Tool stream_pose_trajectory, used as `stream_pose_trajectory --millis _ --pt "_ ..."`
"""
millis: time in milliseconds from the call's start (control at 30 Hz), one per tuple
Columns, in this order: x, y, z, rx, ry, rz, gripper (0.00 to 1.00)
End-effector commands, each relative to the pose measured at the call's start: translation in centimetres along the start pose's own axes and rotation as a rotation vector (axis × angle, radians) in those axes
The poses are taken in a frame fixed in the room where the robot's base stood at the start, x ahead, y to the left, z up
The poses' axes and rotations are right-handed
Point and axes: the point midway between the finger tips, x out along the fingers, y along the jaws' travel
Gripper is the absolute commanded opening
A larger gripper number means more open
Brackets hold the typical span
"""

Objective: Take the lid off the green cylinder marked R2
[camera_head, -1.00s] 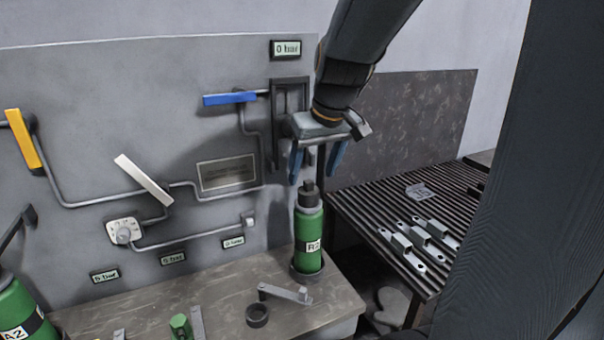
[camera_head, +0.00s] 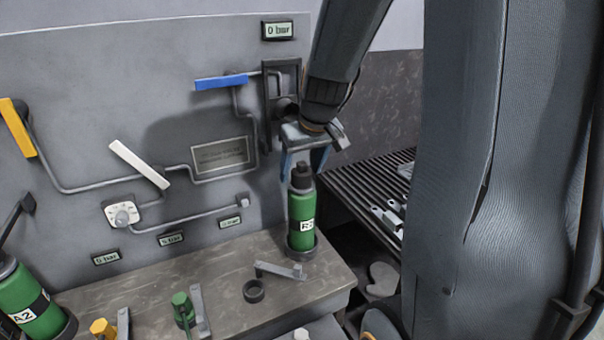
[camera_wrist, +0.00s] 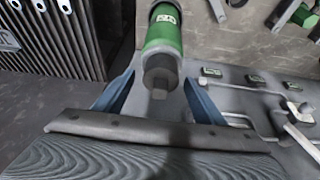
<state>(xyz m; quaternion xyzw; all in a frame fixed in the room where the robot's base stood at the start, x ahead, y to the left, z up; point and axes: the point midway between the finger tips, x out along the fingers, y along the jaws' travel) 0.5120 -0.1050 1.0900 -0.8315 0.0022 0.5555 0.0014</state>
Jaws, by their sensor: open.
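The green cylinder marked R2 (camera_head: 302,212) stands upright in a dark ring holder at the right end of the bench. Its black lid (camera_head: 301,176) is on top. My gripper (camera_head: 305,168) is open just above and around the top of the cylinder, with its blue fingers pointing down. In the wrist view, the cylinder (camera_wrist: 163,35) and its black lid (camera_wrist: 160,72) show between the two open fingers (camera_wrist: 158,95). The lid appears clear of both fingers; whether they reach its full height is hard to tell.
A panel (camera_head: 75,110) with pipes, levers and gauges rises behind the bench (camera_head: 215,270). A lever with a flat arm (camera_head: 280,270) and a black ring (camera_head: 253,291) lie left of R2. Cylinder A2 (camera_head: 30,300) stands at far left. A slatted table (camera_head: 345,190) with brackets is at right.

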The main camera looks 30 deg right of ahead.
Motion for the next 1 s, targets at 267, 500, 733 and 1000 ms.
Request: stream_pose_trajectory --millis 267,500,733,1000 --pt "0.0 0.0 0.0 0.0 0.0 0.0 0.47" --pt "0.0 0.0 0.0 -0.001 0.0 0.0 0.2" --pt "-0.4 0.0 -0.2 -0.001 0.002 0.0 0.2" --pt "-4.4 0.0 -2.0 -0.002 0.008 0.001 0.2"
